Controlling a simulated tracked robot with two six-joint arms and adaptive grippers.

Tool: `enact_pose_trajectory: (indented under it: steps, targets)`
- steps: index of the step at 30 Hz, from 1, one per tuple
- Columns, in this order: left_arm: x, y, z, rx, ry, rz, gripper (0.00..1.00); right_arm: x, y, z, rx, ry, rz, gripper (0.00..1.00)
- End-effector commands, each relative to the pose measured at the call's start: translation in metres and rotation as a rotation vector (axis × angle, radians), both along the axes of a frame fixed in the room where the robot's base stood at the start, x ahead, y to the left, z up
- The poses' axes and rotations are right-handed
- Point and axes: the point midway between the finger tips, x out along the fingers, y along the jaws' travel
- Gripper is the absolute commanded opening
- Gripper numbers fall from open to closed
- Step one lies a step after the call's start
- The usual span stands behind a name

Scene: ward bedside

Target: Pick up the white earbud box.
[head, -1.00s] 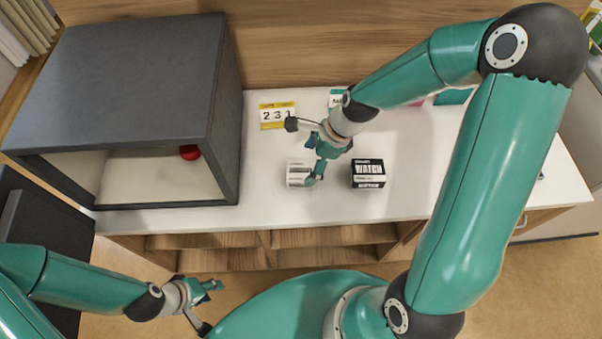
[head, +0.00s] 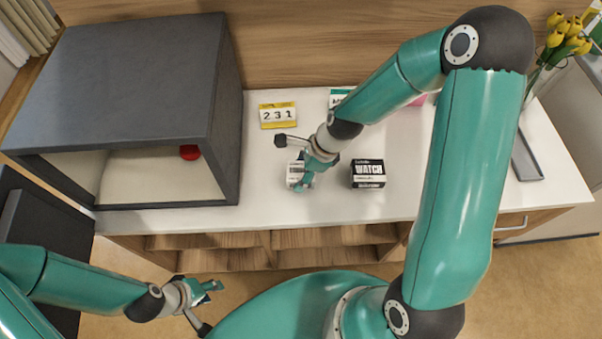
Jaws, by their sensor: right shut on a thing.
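The white earbud box (head: 293,169) stands on the white bedside top, right of the dark cabinet. It is a small white box with fine print, partly covered by my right gripper. My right gripper (head: 301,183) reaches down over the box's right side and is shut on it. The box still appears to be on the surface; any gap beneath it cannot be made out. My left gripper (head: 209,291) is low in front of the bedside unit, away from the box, with its fingers apart and seemingly empty.
A black-and-white WATCH box (head: 368,174) stands close to the right. A yellow-and-white number calendar (head: 277,115) is behind. A grey tray (head: 526,158) and yellow tulips (head: 567,35) are at the right.

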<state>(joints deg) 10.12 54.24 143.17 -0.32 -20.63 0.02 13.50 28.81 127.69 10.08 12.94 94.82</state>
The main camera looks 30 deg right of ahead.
Motion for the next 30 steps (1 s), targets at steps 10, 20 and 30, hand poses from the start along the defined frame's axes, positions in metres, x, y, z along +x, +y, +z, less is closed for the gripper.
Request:
enact_pose_trajectory:
  steps: [10, 20, 30]
  targets:
    - [0.0, 0.0, 0.0, 0.0, 0.0, 0.0, 0.39, 0.0, 0.0, 0.001, 0.0, -0.001, 0.0, 0.26]
    - [0.0, 0.0, 0.007, 0.0, 0.0, 0.0, 0.39, 0.001, 0.0, 0.026, 0.0, -0.005, 0.0, 0.26]
    - [0.0, 0.0, 0.016, 0.0, 0.0, 0.0, 0.39, 0.002, 0.0, 0.108, -0.002, -0.011, 0.001, 0.26]
